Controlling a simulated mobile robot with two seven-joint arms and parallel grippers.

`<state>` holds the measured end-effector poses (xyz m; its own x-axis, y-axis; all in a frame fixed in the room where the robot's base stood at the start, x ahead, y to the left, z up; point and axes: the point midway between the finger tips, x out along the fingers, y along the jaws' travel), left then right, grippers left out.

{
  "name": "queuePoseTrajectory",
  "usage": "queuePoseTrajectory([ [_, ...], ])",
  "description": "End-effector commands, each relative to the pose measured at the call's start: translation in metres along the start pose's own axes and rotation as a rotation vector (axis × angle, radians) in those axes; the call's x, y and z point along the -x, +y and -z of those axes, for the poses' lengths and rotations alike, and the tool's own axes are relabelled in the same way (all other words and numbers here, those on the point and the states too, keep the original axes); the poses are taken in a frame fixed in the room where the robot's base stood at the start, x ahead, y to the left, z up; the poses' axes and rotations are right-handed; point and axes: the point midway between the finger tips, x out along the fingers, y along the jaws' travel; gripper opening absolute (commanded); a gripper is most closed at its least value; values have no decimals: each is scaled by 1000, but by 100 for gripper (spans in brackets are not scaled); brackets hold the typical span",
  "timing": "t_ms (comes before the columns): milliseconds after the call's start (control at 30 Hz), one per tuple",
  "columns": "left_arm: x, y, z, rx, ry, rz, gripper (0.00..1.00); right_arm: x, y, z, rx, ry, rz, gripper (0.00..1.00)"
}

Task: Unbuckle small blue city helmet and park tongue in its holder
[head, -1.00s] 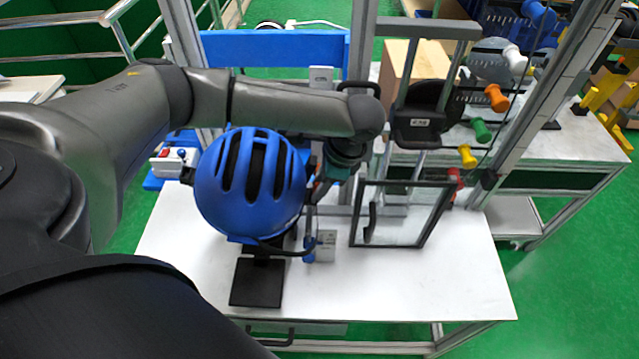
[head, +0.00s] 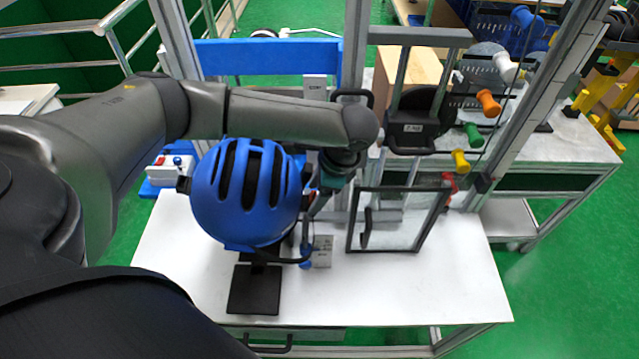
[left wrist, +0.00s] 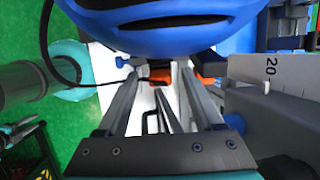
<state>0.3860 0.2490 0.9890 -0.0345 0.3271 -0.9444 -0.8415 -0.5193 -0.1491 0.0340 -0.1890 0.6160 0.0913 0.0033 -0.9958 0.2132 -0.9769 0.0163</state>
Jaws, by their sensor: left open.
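The blue helmet (head: 245,195) sits on a stand with a black base plate (head: 254,290) on the white table. A dark strap hangs at its lower right edge (head: 285,258), and it also shows as a loop in the left wrist view (left wrist: 50,50). My left gripper (head: 312,212) is beside the helmet's right side. In the left wrist view its fingers (left wrist: 155,75) are open, just below the helmet (left wrist: 165,30). An orange-red piece (left wrist: 188,76), perhaps the buckle, shows near the right fingertip. A small blue post (head: 306,257), perhaps the holder, stands beside the strap. My right gripper is out of view.
A grey block (head: 322,250) stands beside the blue post. A framed clear panel (head: 400,220) stands to its right, with the tower's metal posts behind. The table's front right is bare.

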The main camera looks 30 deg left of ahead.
Motion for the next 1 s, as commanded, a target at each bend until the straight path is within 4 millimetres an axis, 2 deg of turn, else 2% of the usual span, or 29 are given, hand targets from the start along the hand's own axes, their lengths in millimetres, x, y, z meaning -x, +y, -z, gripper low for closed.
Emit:
queuePoseTrajectory([
  [167,24,-1,1,0,5,3,68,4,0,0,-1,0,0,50],
  [600,124,0,1,-2,4,3,68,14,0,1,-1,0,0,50],
  [800,146,0,0,0,1,1,68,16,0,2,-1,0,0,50],
  [1000,151,0,0,0,1,0,68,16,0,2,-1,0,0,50],
])
